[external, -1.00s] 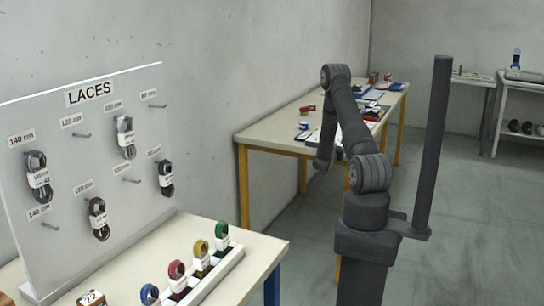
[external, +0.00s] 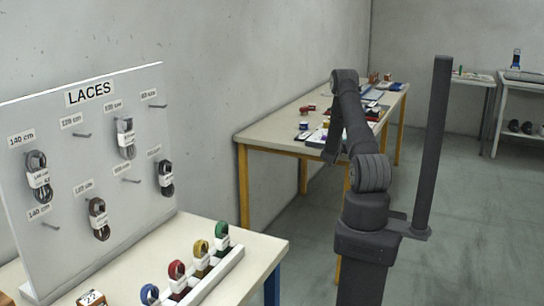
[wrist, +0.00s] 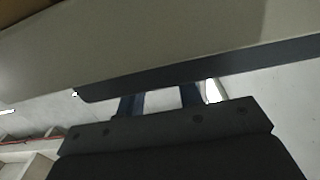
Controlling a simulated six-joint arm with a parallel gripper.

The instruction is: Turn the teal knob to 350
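I cannot make out a teal knob in either view. In the external view, the end of my arm, with my gripper (external: 331,152), hangs beside the near long side of the yellow-legged bench; its fingers are too small to tell there. In the wrist view, my gripper (wrist: 163,97) shows two dark fingers with a pale gap between them and nothing visible held. A broad grey-beige surface with a dark edge (wrist: 210,68) fills the view beyond the fingertips.
The yellow-legged bench (external: 262,134) bears several small items, among them a red one (external: 307,108). A lace board (external: 95,140) stands at the left, over a table (external: 258,252) with coloured lace rolls. A grey shelf (external: 520,84) stands at the back right. Floor is open at the right.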

